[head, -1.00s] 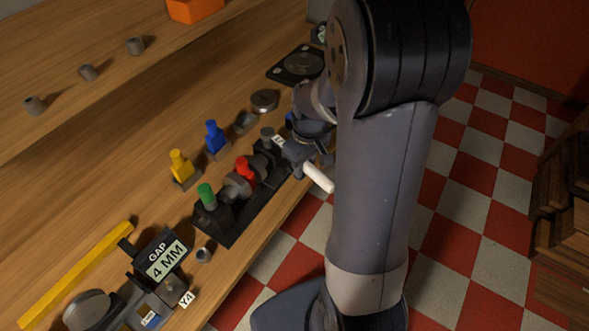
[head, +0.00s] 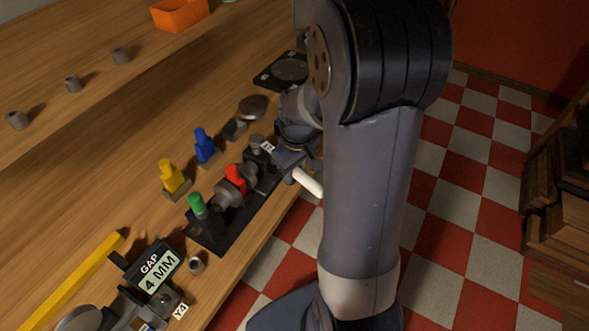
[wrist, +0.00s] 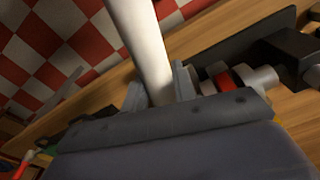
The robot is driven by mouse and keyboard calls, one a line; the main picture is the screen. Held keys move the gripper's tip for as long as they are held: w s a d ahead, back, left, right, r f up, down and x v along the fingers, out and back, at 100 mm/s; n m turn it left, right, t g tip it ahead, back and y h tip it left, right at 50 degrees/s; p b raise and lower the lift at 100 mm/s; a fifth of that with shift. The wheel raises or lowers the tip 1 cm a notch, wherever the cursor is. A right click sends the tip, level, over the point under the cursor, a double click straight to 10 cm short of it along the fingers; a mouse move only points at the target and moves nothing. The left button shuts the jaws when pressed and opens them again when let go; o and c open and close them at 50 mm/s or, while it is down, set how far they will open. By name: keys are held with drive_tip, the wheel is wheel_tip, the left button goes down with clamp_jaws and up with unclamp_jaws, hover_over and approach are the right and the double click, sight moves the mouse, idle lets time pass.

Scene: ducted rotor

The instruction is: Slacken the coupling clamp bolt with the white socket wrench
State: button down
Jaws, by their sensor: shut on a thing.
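My gripper (head: 290,163) is shut on the white socket wrench (head: 308,182). In the wrist view, the wrench's white handle (wrist: 143,45) rises from between my gripper's fingers (wrist: 160,88). The wrench's socket end is hidden by the gripper. The coupling (head: 228,192) is a grey round part on a black base plate (head: 218,240), with a red-topped piece (head: 235,176) at it. Grey and red parts (wrist: 222,82) show just right of my fingers in the wrist view. I cannot make out the clamp bolt or whether the socket touches it.
A green-topped piece (head: 197,206) stands at the plate's near end. Blue (head: 205,147) and yellow (head: 171,178) pieces stand behind on the bench. A gap sign (head: 158,266) and yellow bar (head: 75,280) are at lower left. The bench's front edge drops to a checkered floor.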

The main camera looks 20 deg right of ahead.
drive_tip(key=shift+r+p, duration=1.9)
drive_tip(key=shift+r, duration=0.7)
drive_tip(key=shift+w+f, duration=0.1)
drive_tip(key=shift+f, duration=0.05)
